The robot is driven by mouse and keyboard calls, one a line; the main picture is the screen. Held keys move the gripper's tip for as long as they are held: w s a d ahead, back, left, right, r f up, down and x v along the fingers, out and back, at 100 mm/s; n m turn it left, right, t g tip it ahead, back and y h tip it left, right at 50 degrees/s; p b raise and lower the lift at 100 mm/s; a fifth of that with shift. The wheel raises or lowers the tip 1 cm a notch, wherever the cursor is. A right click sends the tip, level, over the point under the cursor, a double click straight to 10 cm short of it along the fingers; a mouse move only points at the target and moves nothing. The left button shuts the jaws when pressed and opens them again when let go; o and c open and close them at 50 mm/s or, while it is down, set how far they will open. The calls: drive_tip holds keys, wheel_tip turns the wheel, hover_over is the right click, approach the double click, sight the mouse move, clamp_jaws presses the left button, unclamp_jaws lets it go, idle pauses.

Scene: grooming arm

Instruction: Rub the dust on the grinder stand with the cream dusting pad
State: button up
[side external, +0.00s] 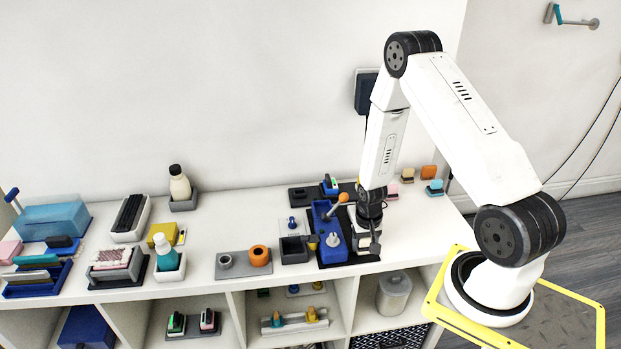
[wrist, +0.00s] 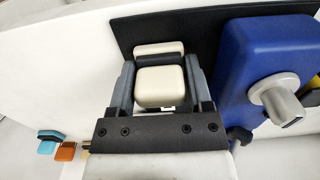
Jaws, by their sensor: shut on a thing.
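The cream dusting pad (wrist: 160,88), a cream block with a black band, sits between the two grey fingers of my gripper (wrist: 158,75) in the wrist view. My gripper is shut on it. The blue grinder stand (wrist: 245,70) is just right of the pad, with a grey round knob on it. In the side view my gripper (side external: 368,243) points down at the right side of the blue stand (side external: 330,238), low over the dark mat. The pad is hard to make out there. I cannot make out dust, or whether the pad touches anything.
A wooden-handled crank (side external: 336,204) rises from the stand. Several small coloured pads (side external: 435,187) stand behind on the right. The shelf's front edge is close. White shelf top is free right of my gripper.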

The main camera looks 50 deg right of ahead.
drive_tip(key=shift+w+d, duration=1.15)
drive_tip(key=shift+w+d+r, duration=0.15)
wheel_tip(320, 180, up, 8)
